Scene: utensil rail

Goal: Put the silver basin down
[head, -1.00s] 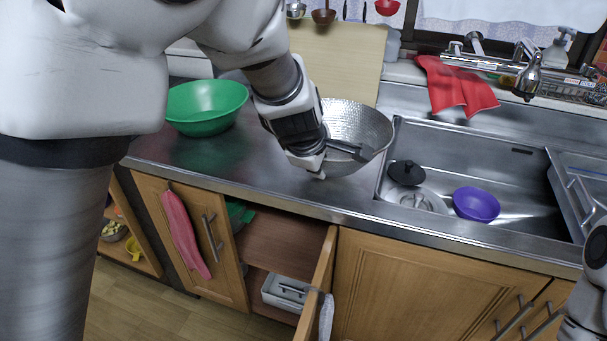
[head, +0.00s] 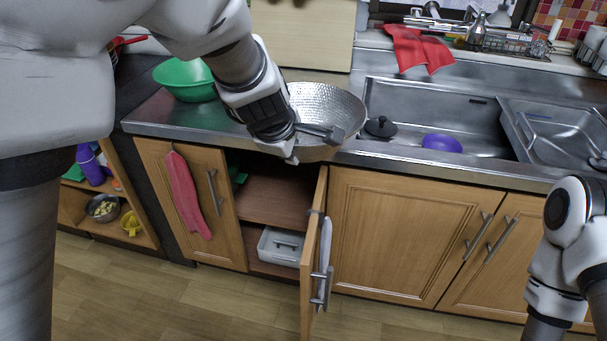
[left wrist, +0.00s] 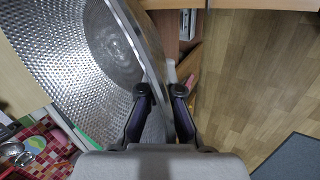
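The silver basin (head: 330,103) is a wide hammered metal bowl, held tilted at the front edge of the counter in the head view. Its dimpled inside (left wrist: 88,60) fills the upper left of the left wrist view. My left gripper (head: 322,132) is at the basin's near rim, and in the left wrist view the rim runs between its two fingers (left wrist: 160,98). The gripper is shut on that rim. The basin's underside is mostly hidden, and I cannot tell whether it touches the counter. My right arm shows at the lower right, but its gripper is out of view.
A green basin (head: 183,78) stands on the counter (head: 190,118) at left. The sink (head: 470,100) at right holds a purple bowl (head: 441,143) and a black-knobbed lid (head: 380,127). Below, an open cabinet door (head: 316,250) juts out beside a shelf (head: 272,200). Floor in front is clear.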

